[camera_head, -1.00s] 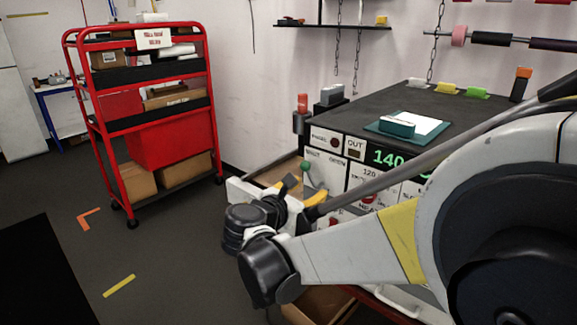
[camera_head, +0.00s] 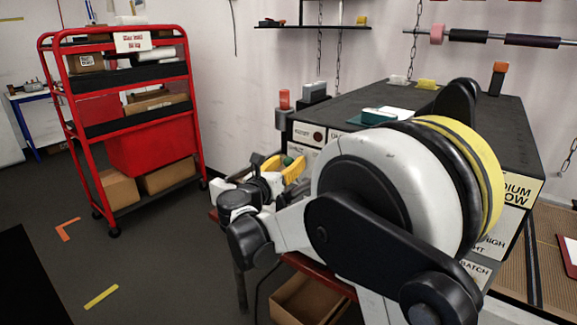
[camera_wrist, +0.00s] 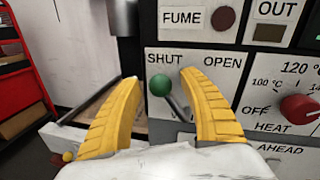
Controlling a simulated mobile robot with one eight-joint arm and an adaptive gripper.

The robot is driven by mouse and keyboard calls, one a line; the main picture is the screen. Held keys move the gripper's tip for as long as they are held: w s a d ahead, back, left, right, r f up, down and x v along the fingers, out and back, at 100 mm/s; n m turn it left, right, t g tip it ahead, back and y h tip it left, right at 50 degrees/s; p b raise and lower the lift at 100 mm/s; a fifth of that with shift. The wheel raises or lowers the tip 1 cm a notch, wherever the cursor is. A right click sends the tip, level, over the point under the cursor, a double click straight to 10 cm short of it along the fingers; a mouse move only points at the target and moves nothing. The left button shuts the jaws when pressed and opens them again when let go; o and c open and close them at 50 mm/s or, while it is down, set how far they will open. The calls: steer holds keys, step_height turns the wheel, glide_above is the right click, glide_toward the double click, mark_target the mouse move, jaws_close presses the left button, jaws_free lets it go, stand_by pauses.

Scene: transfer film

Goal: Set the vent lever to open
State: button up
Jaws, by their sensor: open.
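The vent lever has a green ball knob (camera_wrist: 159,84) on a grey shaft that leans up and left, toward the SHUT label (camera_wrist: 164,58). The OPEN label (camera_wrist: 222,63) is to the right. My gripper (camera_wrist: 160,77) is open, with one yellow finger on each side of the knob in the wrist view. Whether a finger touches the knob or shaft cannot be told. In the head view, my yellow fingers (camera_head: 279,167) are at the machine's left front, and my arm hides most of the panel.
A red HEAT knob (camera_wrist: 298,107) is right of the lever, and a FUME lamp (camera_wrist: 224,19) is above. The machine's dark top (camera_head: 375,95) holds a teal object (camera_head: 378,116). A red cart (camera_head: 150,150) stands at the left, with open floor before it.

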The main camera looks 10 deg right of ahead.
steer(key=shift+w+d, duration=0.1)
jaws_close()
